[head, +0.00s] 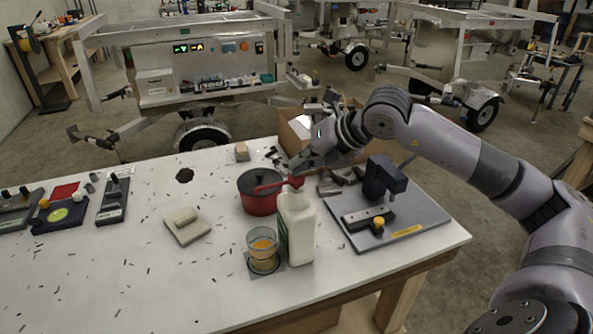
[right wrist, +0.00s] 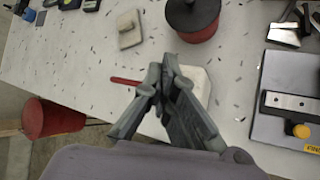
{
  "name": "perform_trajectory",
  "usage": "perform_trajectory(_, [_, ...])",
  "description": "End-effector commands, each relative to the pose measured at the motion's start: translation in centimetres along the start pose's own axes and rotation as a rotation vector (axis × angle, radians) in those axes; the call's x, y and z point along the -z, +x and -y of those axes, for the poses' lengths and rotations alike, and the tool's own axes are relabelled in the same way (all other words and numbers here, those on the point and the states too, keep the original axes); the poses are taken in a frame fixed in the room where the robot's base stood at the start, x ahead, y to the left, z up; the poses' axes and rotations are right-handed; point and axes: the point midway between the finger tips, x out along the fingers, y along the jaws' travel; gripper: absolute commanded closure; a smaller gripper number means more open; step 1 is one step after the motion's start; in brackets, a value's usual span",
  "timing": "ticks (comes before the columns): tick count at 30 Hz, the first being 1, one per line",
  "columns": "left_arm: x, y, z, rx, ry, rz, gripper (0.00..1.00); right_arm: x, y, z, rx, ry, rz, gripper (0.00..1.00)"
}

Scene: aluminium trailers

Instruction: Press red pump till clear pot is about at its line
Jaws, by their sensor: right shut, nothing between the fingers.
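A white bottle (head: 301,228) with a red pump (head: 268,188) stands upright near the table's front edge. The red spout points left; it also shows in the right wrist view (right wrist: 125,82), where my fingers cover the pump's top. My right gripper (head: 295,172) is shut and empty, fingers pointing down right over the pump head. I cannot tell whether they touch. My left gripper is not in view.
A red pot with a black lid (head: 260,180) stands close behind the bottle. A grey board with a dark clamp (head: 384,178) lies to the right, a cardboard box (head: 290,130) behind. A beige block (head: 186,225) lies left; small shavings litter the table.

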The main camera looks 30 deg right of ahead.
Motion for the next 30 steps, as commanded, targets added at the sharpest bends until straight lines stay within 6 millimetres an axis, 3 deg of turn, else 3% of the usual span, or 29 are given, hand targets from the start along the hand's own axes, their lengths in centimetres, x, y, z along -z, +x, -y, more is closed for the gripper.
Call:
perform_trajectory(7, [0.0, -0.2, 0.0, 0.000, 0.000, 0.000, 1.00, 0.2, 0.0, 0.0, 0.004, 0.001, -0.009, 1.00])
perform_trajectory(21, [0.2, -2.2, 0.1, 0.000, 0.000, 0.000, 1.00, -1.4, -1.9, -1.4, 0.003, 0.001, -0.005, 1.00])
perform_trajectory(30, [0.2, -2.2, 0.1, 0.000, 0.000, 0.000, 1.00, -1.4, -1.9, -1.4, 0.001, 0.000, -0.003, 1.00])
